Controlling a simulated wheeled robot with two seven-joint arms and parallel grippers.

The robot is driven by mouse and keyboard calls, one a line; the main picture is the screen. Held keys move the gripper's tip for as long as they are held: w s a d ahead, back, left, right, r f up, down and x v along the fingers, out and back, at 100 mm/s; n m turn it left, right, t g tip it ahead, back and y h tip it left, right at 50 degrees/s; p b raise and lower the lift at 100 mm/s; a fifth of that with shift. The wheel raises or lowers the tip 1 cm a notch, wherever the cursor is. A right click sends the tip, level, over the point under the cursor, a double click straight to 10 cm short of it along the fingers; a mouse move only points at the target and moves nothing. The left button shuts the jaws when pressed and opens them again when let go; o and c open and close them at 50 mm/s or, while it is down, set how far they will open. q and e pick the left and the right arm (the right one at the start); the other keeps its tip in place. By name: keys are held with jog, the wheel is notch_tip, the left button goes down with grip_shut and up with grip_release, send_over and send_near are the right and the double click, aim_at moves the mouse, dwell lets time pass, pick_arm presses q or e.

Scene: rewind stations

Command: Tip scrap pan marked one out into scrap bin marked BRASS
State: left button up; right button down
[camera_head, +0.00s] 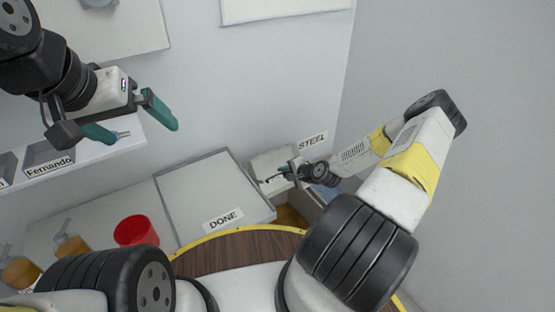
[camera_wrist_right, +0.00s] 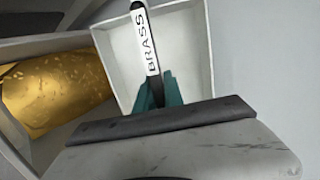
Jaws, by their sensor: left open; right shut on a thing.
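My right gripper (camera_head: 285,172) is shut on a dark bar with a white label reading BRASS; it also shows in the right wrist view (camera_wrist_right: 159,92). The dark bar (camera_wrist_right: 157,84) runs up from between the teal fingertips. Behind it is a pale, open box (camera_wrist_right: 190,50) with no contents visible; I cannot tell whether the bar is joined to it. Left of the box is a container with golden, flecked material (camera_wrist_right: 55,88). My left gripper (camera_head: 130,122) is open and empty, high at the left. I see no mark reading one.
A STEEL sign (camera_head: 313,141) is by the wall behind the right gripper. A grey tray marked DONE (camera_head: 215,195) lies left of it. A red cup (camera_head: 135,230) and amber-filled bottles (camera_head: 70,247) stand at lower left. A shelf labelled Fernando (camera_head: 95,150) is under my left gripper.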

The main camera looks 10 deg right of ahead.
aim_at(274, 173)
jog(key=w+g, duration=0.1)
jog(key=g, duration=0.1)
jog(key=w+a+r+g+h, duration=0.1)
jog(key=w+g, duration=0.1)
jog(key=w+g+h, duration=0.1)
jog(key=g, duration=0.1)
jog(key=shift+w+a+r, duration=0.25)
jog(key=shift+w+a, duration=0.05)
jog(key=shift+a, duration=0.1)
jog(key=shift+w+a+f+m+g+h, duration=0.15)
jog(key=shift+w+f+g+h, duration=0.2)
jog(key=shift+g, duration=0.2)
jog(key=shift+w+f+m+g+h, duration=0.15)
jog(key=shift+w+f+g+h, duration=0.15)
jog(key=shift+g, duration=0.25)
jog(key=shift+w+f+g+h, duration=0.25)
jog(key=shift+f+g, duration=0.35)
jog(key=shift+g, duration=0.4)
jog(key=shift+s, duration=0.1)
